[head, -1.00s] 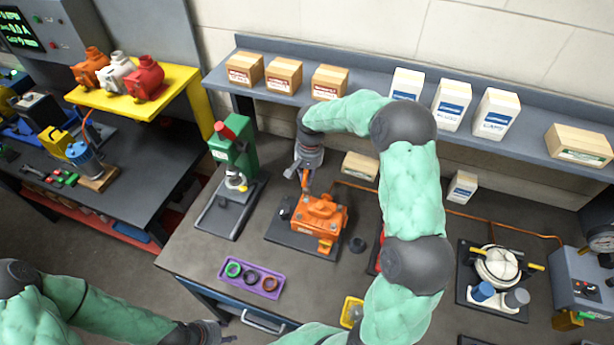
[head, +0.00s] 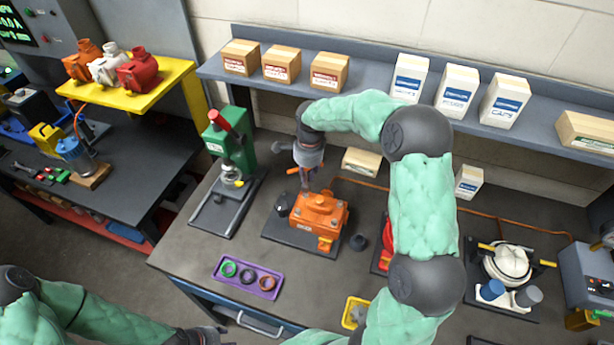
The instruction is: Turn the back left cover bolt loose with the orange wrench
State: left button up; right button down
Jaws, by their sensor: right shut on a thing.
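The orange motor housing (head: 322,213) sits on a dark base plate on the bench, with its cover on top. My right gripper (head: 305,168) is over the back left corner of the housing, shut on the orange wrench (head: 304,181). The wrench points down toward that corner. The back left cover bolt is too small and too covered by wrench and gripper to make out, so I cannot tell whether the wrench is seated on it. My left gripper (head: 208,336) is at the bottom edge, in front of the bench and away from the housing; its fingers are unclear.
A green press (head: 232,150) stands left of the housing. A purple tray (head: 248,278) with rings lies in front. A shelf (head: 375,93) with boxes runs behind.

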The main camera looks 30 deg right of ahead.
aim_at(306, 185)
jog(key=m+b, duration=0.1)
jog(key=m, duration=0.1)
jog(key=m+b, duration=0.1)
jog(key=m, duration=0.1)
jog(key=shift+f, duration=0.3)
jog(key=shift+a+m+b, duration=0.1)
jog(key=shift+m+b, duration=0.4)
jog(key=shift+m, duration=0.6)
jog(key=shift+f+b, duration=0.15)
jog(key=shift+b, duration=0.2)
jog(key=shift+f+b, duration=0.8)
jog(key=shift+f, duration=0.35)
